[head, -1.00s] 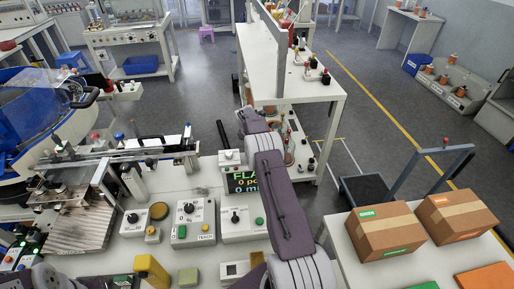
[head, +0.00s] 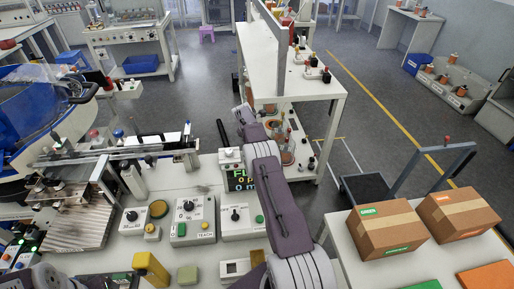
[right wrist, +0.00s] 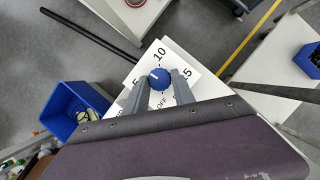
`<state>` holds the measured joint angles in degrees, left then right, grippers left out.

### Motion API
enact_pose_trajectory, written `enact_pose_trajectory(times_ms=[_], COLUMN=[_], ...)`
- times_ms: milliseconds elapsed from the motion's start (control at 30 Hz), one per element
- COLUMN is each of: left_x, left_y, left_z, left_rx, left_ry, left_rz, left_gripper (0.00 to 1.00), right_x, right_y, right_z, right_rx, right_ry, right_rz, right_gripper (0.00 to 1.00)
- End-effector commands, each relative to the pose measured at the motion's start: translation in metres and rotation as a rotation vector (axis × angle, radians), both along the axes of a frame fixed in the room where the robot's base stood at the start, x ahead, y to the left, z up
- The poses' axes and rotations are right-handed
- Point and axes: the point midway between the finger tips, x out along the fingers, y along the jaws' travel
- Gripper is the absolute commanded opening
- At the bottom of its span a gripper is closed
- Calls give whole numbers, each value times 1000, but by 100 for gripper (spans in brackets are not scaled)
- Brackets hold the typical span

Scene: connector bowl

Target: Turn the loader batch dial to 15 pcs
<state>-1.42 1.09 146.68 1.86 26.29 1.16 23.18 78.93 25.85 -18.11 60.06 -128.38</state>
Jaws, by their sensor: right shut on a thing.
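The blue batch dial knob (right wrist: 159,78) shows in the right wrist view on a white plate (right wrist: 138,101) printed 5, 10, 15 and OFF. A small white mark on the knob points to the upper left, roughly between 5 and 10. My right gripper (right wrist: 160,80) is shut on the knob, one finger on each side. In the head view my right arm reaches up the middle, and its wrist (head: 244,114) is at the near end of the white bench. The dial is hidden there.
A blue bin (right wrist: 76,108) stands left of the dial in the right wrist view. Cardboard boxes (head: 380,228) sit on the right table.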

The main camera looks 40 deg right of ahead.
Motion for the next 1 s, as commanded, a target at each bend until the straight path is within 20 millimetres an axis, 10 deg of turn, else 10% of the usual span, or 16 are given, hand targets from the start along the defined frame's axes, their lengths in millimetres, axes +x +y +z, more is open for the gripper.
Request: enact_pose_trajectory(times_ms=[267,300,367,733,1000], left_x=[0,0,0,0,0], left_y=[0,0,0,0,0], left_z=[0,0,0,0,-2], left_rx=[0,0,0,0,0], left_ry=[0,0,0,0,0], left_rz=[0,0,0,0,0], left_gripper=[0,0,0,0,0], right_x=[0,0,0,0,-5], right_y=[0,0,0,1,16], right_z=[0,0,0,4,41], right_rx=[0,0,0,0,0], right_ry=[0,0,0,0,-5], right_rz=[-6,-6,-6,-5,-5], right_gripper=[0,39,52,52,52])
